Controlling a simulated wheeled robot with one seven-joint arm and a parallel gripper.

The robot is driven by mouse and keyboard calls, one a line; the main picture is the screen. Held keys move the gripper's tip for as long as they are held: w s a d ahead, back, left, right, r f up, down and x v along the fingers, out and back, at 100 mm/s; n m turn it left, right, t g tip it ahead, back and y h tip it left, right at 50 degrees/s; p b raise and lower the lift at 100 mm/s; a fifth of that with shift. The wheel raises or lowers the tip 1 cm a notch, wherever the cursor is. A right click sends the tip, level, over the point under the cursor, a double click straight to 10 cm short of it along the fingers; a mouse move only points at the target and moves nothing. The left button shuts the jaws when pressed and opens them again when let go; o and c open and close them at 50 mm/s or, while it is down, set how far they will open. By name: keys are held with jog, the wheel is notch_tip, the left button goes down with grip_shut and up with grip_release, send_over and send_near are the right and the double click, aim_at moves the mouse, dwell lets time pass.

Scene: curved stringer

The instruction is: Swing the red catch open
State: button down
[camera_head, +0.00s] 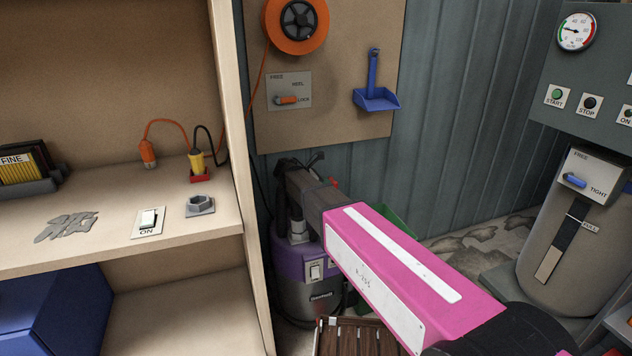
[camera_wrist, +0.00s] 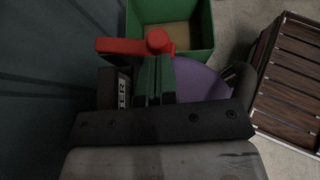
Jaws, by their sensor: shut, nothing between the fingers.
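The red catch (camera_wrist: 125,45) shows in the wrist view as a red bar with a round knob-like end at its right, just beyond my fingertips. In the head view only a small red bit (camera_head: 333,182) shows behind my arm, perhaps the same catch. My gripper (camera_wrist: 153,62) is shut, with its green finger pads together and nothing between them. The fingertips lie close below the round end of the catch; I cannot tell if they touch it. The purple-topped canister (camera_head: 288,264) stands below my wrist, and its purple top (camera_wrist: 200,82) shows beside the fingers.
A green bin (camera_wrist: 185,25) stands just beyond the catch. A brown slatted crate (camera_wrist: 290,80) is at the right of the wrist view. The workbench (camera_head: 100,250) is left of my arm, and a corrugated wall (camera_head: 470,110) is behind. A grey tank (camera_head: 565,240) stands at right.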

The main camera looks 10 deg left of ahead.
aim_at(335, 184)
jog(key=shift+w+d+f, duration=0.2)
jog(key=shift+d, duration=0.2)
jog(key=d+n+t+y, duration=0.1)
jog(key=d+n+t, duration=0.1)
jog(key=d, duration=0.1)
dwell(0.5)
jog(key=shift+w, duration=0.1)
